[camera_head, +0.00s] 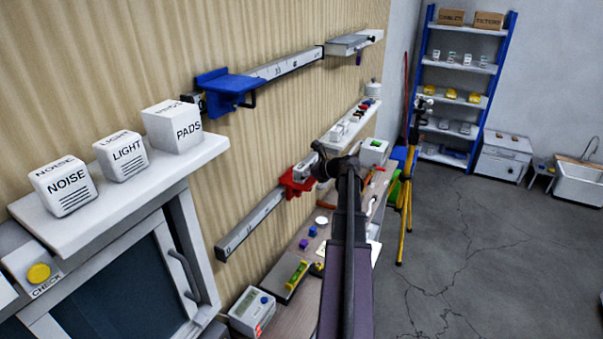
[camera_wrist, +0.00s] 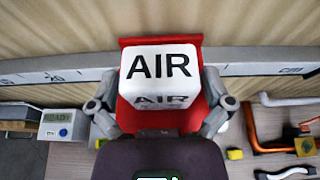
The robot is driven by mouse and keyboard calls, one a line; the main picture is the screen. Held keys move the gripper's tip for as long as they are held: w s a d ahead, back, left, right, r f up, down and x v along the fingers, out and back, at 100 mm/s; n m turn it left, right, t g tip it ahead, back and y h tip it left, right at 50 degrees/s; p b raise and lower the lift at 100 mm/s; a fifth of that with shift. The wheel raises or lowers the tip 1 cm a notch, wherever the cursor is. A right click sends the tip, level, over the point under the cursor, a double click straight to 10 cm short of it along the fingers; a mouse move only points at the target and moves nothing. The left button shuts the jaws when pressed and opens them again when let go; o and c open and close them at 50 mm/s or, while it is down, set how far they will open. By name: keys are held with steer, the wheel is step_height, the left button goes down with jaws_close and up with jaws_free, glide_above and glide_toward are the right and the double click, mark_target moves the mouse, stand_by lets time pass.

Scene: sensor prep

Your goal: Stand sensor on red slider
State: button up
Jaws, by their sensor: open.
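The white AIR sensor (camera_wrist: 160,74) stands upright on the red slider (camera_wrist: 190,50) in the wrist view, its label readable on two faces. The slider also shows in the head view (camera_head: 292,184), on the lower wall rail. My gripper (camera_wrist: 160,92) is open, with one finger on each side of the sensor; the fingers look apart from its sides. In the head view my gripper (camera_head: 318,166) is at the slider, and the sensor is hard to make out there. The sensor's underside is hidden.
The lower rail (camera_head: 250,222) runs along the wall over a workbench (camera_head: 300,300) with small items. An upper rail (camera_head: 290,65) carries a blue slider (camera_head: 230,88). NOISE (camera_head: 65,188), LIGHT (camera_head: 122,155) and PADS (camera_head: 175,127) boxes stand on a shelf at left. The right floor is mostly clear.

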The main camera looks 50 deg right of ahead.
steer(key=shift+r, duration=0.1)
steer(key=shift+r, duration=0.15)
steer(key=p+v, duration=0.5)
steer(key=v, duration=0.7)
stand_by(0.9)
